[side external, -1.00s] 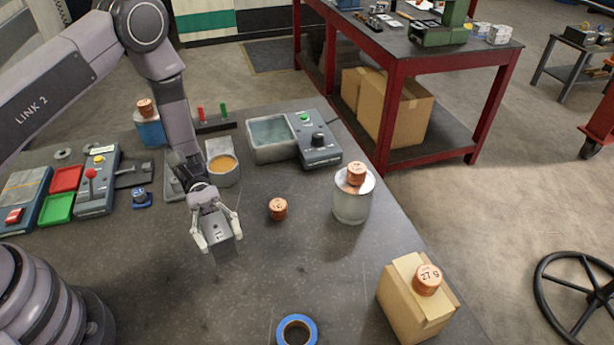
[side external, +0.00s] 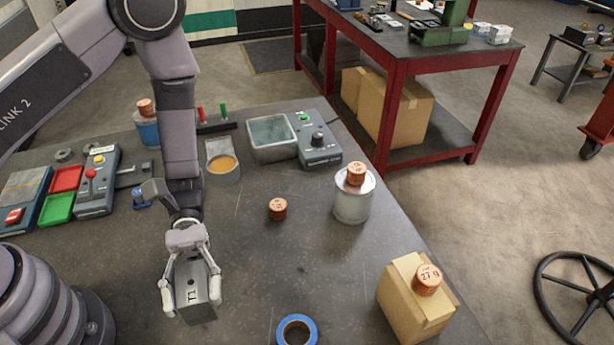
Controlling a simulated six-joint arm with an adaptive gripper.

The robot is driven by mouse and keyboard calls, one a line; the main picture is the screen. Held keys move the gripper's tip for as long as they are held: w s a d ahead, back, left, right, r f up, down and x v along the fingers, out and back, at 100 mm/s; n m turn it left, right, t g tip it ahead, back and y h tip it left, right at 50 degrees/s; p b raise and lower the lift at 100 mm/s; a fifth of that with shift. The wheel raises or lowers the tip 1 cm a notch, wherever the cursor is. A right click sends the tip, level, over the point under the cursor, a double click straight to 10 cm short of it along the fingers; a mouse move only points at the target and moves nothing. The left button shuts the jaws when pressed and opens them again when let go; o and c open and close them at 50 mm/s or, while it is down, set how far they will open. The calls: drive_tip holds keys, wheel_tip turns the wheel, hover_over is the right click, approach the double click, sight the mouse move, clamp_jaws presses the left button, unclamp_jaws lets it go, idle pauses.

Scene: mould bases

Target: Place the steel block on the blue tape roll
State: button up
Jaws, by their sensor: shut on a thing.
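The steel block (side external: 197,292) is grey with a dark marking on its face. My gripper (side external: 192,296) is shut on it, with a finger on either side. The block looks to be above the grey table, but the exact height is hard to tell. The blue tape roll (side external: 296,331) lies flat at the front edge of the view, to the right of and a little lower in the picture than the block. Its centre hole is open and nothing is on it. The block and the roll are apart.
A cardboard box (side external: 416,304) with a copper cylinder (side external: 427,279) on top stands right of the roll. Another copper cylinder (side external: 278,209) stands on the table, and a white canister (side external: 352,205) stands behind. The table between block and roll is clear.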

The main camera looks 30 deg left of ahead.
drive_tip(key=w+d+f, duration=0.2)
drive_tip(key=d+f, duration=0.1)
drive_tip(key=w+d+f, duration=0.2)
drive_tip(key=d+f, duration=0.1)
drive_tip(key=d, duration=0.1)
drive_tip(key=w+d+f, duration=0.2)
drive_tip(key=d, duration=0.1)
drive_tip(key=shift+w+d+f, duration=0.15)
drive_tip(key=shift+d+f, duration=0.15)
drive_tip(key=shift+f, duration=0.1)
drive_tip(key=shift+w+d+f, duration=0.1)
drive_tip(key=shift+d+f, duration=0.1)
drive_tip(key=shift+f, duration=1.55)
drive_tip(key=o, duration=1.3)
drive_tip(key=shift+f, duration=0.2)
